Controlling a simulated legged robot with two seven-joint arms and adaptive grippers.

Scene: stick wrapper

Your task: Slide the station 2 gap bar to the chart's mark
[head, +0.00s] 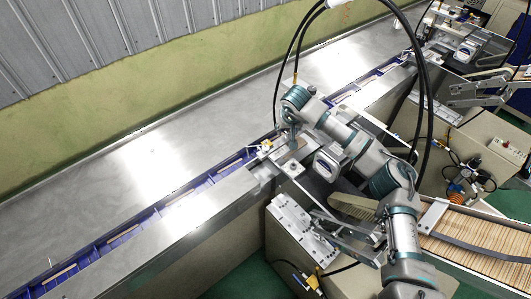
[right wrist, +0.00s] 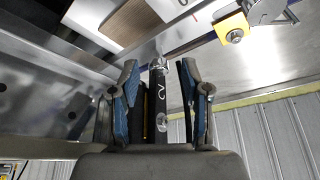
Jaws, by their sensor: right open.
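My right gripper (head: 291,140) points down over the metal station beside the blue conveyor channel in the head view. In the right wrist view its two blue-padded fingers (right wrist: 158,80) stand apart, on either side of a dark bar (right wrist: 161,105) with a white mark that looks like a 2. The bar looks like the station 2 gap bar; I cannot tell whether either pad touches it. Silver screw heads show on it. In the head view the bar is hidden or too small to make out. I cannot make out a chart. My left gripper is not in view.
The blue channel (head: 170,200) holds several sticks and runs diagonally along the steel table (head: 140,160). A box with a blue face (head: 333,161) stands close to my right arm. A yellow block (right wrist: 233,27) is near the fingers. A stick magazine (head: 470,238) lies at right.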

